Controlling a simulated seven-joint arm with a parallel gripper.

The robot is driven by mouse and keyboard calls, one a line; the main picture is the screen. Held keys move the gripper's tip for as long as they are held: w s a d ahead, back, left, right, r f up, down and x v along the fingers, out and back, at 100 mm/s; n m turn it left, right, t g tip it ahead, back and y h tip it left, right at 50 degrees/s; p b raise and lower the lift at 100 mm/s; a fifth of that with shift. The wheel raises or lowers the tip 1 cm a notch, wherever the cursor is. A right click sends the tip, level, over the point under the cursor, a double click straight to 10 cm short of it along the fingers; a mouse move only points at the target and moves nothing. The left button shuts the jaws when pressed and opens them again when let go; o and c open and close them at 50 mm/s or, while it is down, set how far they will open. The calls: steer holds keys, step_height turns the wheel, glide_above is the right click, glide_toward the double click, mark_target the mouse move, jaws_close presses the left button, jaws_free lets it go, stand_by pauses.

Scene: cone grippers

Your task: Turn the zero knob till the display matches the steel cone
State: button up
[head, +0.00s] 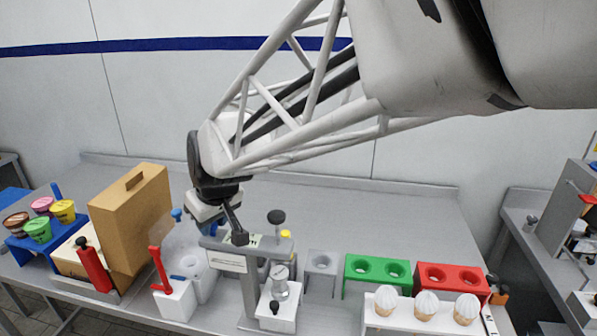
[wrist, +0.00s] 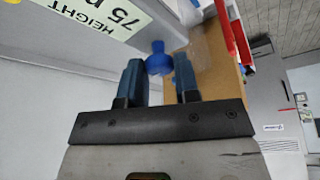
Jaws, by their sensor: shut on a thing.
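My gripper (head: 207,228) is at the left end of a grey gauge stand (head: 250,285). In the wrist view its two dark blue fingers (wrist: 160,72) are a little apart, with a round blue knob (wrist: 158,60) between their tips; they appear shut on it. The grip is mostly hidden in the head view. A label reading "HEIGHT 75" (wrist: 95,20) shows beside the fingers; the stand's front carries a small label (head: 227,262). The digits of the display cannot be read. A small steel-coloured piece (head: 280,280) stands under the gauge arm; I cannot tell whether it is the steel cone.
A tan box (head: 130,225) and a red lever (head: 158,268) stand to the left. A green holder (head: 376,272), a red holder (head: 450,280) and a white tray (head: 400,318) with 3 cones stand to the right. The back of the bench is clear.

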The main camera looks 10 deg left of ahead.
mark_target(224, 242)
stand_by(0.3)
steer(key=o, duration=0.9)
steer(key=shift+r, duration=0.1)
steer(key=v, duration=0.7)
steer(key=shift+r, duration=0.35)
steer(key=shift+d, duration=0.2)
